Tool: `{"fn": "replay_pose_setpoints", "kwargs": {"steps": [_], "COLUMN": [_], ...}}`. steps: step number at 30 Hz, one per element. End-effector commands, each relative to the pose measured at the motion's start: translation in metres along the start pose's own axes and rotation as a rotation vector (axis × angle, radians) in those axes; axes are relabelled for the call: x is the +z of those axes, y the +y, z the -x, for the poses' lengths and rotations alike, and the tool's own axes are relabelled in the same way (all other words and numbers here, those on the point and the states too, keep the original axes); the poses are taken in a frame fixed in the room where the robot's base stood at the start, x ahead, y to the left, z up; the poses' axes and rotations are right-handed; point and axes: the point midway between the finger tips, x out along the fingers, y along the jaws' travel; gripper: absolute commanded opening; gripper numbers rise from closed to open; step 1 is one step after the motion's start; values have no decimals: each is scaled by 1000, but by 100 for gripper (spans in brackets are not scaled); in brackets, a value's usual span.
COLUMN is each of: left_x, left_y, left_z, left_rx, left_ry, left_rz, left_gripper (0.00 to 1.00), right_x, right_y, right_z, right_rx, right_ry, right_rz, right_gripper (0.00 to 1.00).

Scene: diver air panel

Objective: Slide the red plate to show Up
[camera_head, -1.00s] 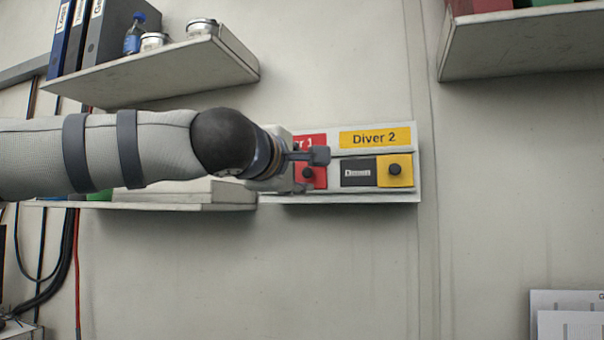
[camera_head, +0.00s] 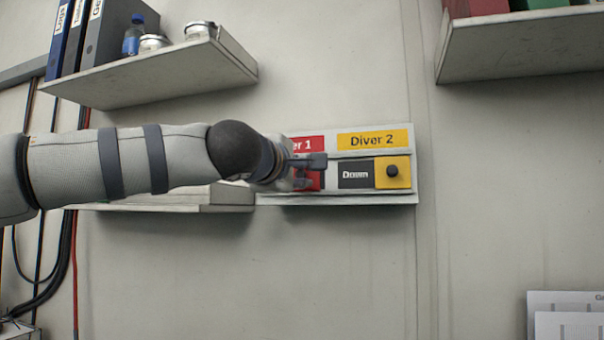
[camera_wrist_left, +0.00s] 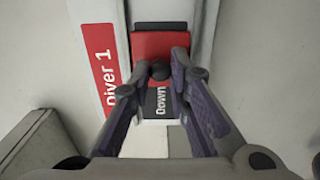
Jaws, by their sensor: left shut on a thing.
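The red plate (camera_wrist_left: 160,45) with a black knob (camera_wrist_left: 160,71) sits in the Diver 1 slot of the wall panel. In the head view the red plate (camera_head: 312,181) is largely hidden behind my left gripper (camera_head: 312,167). In the left wrist view my left gripper (camera_wrist_left: 160,80) is shut on the knob, one finger on each side. A black "Down" label (camera_wrist_left: 159,104) shows on the near side of the plate, partly between the fingers. A narrow dark strip (camera_wrist_left: 162,26) shows beyond the plate's far edge; I cannot read it. My right gripper is not in view.
The yellow Diver 2 plate (camera_head: 393,172) is to the right, with its own "Down" label (camera_head: 356,175) showing. A shelf (camera_head: 165,70) with binders and jars hangs above my arm, and a lower shelf (camera_head: 225,197) runs beside the panel. The wall below the panel is clear.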

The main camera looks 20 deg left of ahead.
Motion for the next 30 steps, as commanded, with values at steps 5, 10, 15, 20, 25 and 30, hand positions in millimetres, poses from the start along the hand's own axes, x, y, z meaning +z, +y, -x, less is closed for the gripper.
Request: {"fn": "replay_pose_setpoints", "kwargs": {"steps": [5, 10, 15, 20, 25, 30], "left_x": [-41, -62, -65, -66, -65, -64], "left_y": [1, 1, 0, 0, 0, 0], "left_z": [0, 0, 0, 0, 0, 0], "left_rx": [2, 2, 1, 1, 1, 1], "left_ry": [5, 3, 4, 5, 4, 2], "left_rz": [3, 1, 1, 1, 1, 1], "left_gripper": [0, 0, 0, 19, 37, 37], "right_x": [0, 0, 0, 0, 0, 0], "right_y": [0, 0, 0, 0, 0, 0], "right_z": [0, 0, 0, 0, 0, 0], "right_rx": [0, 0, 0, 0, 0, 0], "right_ry": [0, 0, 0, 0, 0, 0], "right_rz": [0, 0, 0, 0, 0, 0], "right_gripper": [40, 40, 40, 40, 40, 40]}}
